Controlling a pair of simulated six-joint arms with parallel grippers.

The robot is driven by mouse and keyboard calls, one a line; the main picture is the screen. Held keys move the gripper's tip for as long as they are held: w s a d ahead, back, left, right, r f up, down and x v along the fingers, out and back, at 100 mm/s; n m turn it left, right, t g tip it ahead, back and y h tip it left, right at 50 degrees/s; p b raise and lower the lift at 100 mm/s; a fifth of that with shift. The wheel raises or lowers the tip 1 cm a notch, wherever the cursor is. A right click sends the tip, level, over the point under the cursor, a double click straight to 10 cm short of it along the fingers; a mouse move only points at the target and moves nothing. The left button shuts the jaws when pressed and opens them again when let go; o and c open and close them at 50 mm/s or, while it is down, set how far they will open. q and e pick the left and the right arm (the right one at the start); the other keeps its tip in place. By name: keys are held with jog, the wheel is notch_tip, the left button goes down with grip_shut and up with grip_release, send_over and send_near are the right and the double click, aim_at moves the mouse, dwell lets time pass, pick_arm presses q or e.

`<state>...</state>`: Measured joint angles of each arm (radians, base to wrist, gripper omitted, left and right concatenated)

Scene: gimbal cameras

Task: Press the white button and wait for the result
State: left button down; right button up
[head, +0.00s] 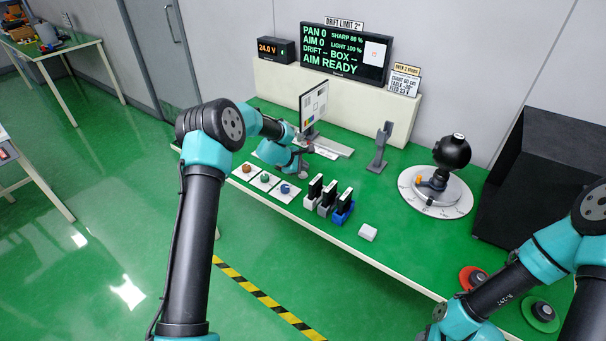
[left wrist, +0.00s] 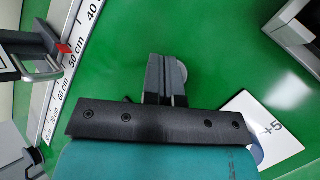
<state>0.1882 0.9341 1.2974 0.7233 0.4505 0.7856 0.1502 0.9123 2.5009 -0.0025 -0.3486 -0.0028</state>
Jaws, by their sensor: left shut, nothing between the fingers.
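In the left wrist view the left fingers (left wrist: 166,78) are shut and empty above the green surface. The display (head: 344,54) reads PAN 0, AIM 0, AIM READY, with dashes after DRIFT and BOX. My right arm shows at lower right, but its fingers are out of view.
A test chart (head: 313,104) stands behind the left gripper. Cards with coloured knobs (head: 265,178) and several black modules (head: 329,198) line the front. A black ball camera (head: 452,152) sits on a round dial. Red (head: 473,279) and green (head: 541,312) round pieces lie right.

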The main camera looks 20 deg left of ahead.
aim_at(303, 174)
pick_arm(q)
jog(key=shift+f, duration=0.45)
jog(key=shift+f, duration=0.4)
dwell(0.9)
dwell(0.3)
jog(key=shift+r, duration=0.85)
jog(key=shift+r, duration=2.5)
